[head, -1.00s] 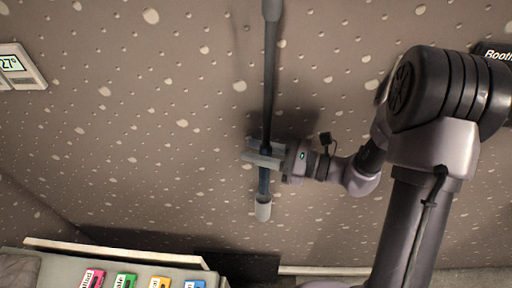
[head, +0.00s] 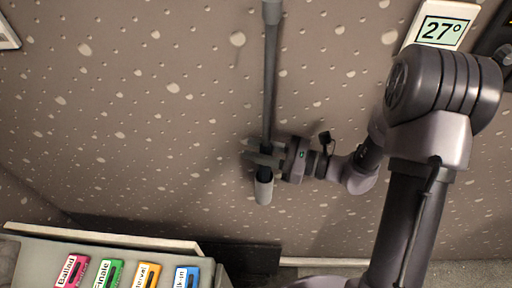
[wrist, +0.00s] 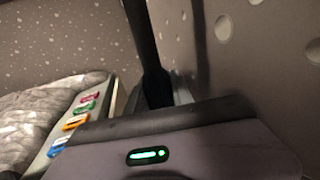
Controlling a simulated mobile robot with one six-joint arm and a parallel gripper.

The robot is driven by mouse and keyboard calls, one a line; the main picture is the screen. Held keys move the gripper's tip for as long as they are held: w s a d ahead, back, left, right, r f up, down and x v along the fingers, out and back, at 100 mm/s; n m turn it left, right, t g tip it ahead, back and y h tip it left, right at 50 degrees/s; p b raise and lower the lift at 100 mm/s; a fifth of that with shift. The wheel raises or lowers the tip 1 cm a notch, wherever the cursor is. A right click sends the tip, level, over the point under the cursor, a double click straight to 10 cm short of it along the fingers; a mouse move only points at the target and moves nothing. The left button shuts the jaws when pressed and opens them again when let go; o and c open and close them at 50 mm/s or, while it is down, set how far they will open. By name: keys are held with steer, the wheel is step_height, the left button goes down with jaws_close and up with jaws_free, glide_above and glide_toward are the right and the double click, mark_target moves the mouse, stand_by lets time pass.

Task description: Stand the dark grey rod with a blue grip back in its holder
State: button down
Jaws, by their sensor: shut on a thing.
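The dark grey rod (head: 270,85) hangs nearly upright in front of the speckled wall in the head view. It has a lighter grey cap (head: 263,190) at its lower end, and its top runs to the picture's edge. My gripper (head: 265,161) is shut on the rod low down, around a very dark band with a bluish tint, likely the blue grip. In the wrist view the rod (wrist: 142,35) rises from behind my gripper's body, which hides its lower part. I cannot make out the holder in either view.
A grey desk edge (head: 110,243) with pink, green, orange and blue labelled blocks (head: 148,275) lies at lower left. A dark panel (head: 240,258) is low beside it.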

steer(key=c, duration=1)
jaws_free()
steer(key=shift+c, duration=0.2)
steer(key=p+v, duration=0.1)
steer(key=v, duration=1.6)
steer(key=shift+s+d, duration=0.15)
